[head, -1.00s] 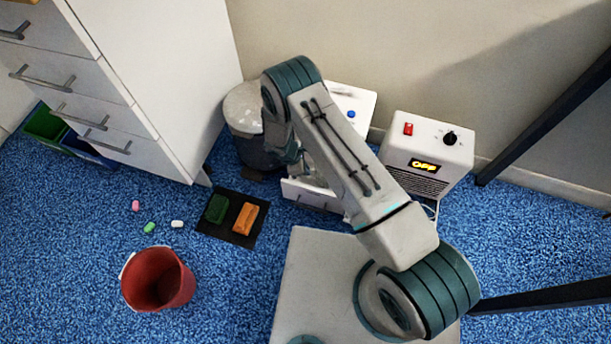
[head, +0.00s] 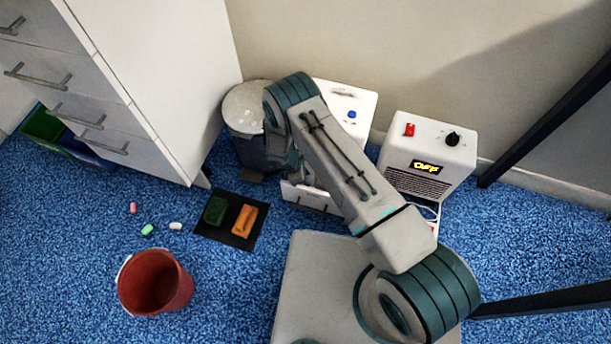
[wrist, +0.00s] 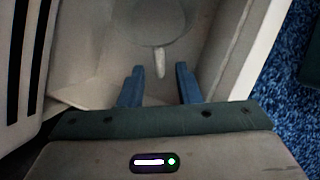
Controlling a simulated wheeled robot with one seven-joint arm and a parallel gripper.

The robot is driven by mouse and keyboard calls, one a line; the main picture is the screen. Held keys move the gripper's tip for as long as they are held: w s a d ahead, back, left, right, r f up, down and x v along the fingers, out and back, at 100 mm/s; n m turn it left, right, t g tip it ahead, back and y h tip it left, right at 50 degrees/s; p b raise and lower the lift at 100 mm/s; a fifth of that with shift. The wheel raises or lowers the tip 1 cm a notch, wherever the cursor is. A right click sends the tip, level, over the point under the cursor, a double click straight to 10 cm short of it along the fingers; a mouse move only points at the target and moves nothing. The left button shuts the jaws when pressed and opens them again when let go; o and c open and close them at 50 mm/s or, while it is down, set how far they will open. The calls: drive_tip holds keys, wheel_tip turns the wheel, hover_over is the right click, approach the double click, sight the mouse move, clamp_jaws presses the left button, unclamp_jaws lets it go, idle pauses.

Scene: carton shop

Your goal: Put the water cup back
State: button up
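A round, greyish, see-through cup (wrist: 155,20) with a pale handle shows at the top of the wrist view, inside a pale walled space that looks like an open drawer (wrist: 85,80). My gripper (wrist: 158,72) is open. Its two blue fingers stand on either side of the handle's near end, with a gap on each side; I cannot tell their heights. In the head view, my arm reaches to the white unit (head: 360,107) with a blue button by the wall. Its drawer front (head: 310,197) juts out low down. My arm hides the gripper and the cup there.
A lidded grey bin (head: 245,110) stands left of the unit and a white heater (head: 430,135) reading OFF stands right. A black mat (head: 228,238) with green and orange blocks, several small pieces, and a red bucket (head: 155,282) lie on the blue carpet.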

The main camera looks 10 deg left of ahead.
drive_tip(key=shift+r, duration=0.1)
drive_tip(key=p+v, duration=0.4)
drive_tip(key=v, duration=0.8)
drive_tip(key=w+d+r+m, duration=0.1)
drive_tip(key=d+r+m, duration=0.3)
drive_tip(key=r, duration=0.6)
drive_tip(key=w+d+r+m+g+y, duration=0.1)
drive_tip(key=d+r+m, duration=0.2)
drive_tip(key=d+r, duration=0.45)
drive_tip(key=w+d+r+m, duration=0.2)
drive_tip(key=d+r+m, duration=0.1)
drive_tip(key=r, duration=0.8)
drive_tip(key=s+d+r+m+y, duration=0.1)
drive_tip(key=s+d+r+m, duration=0.4)
drive_tip(key=s, duration=0.5)
drive_tip(key=s+d+r+m+y, duration=0.2)
drive_tip(key=s+d+r+m, duration=0.4)
drive_tip(key=s+d+r, duration=0.3)
drive_tip(key=shift+s+r+t, duration=0.3)
drive_tip(key=shift+s+r, duration=0.15)
drive_tip(key=shift+r, duration=0.8)
drive_tip(key=shift+d, duration=0.1)
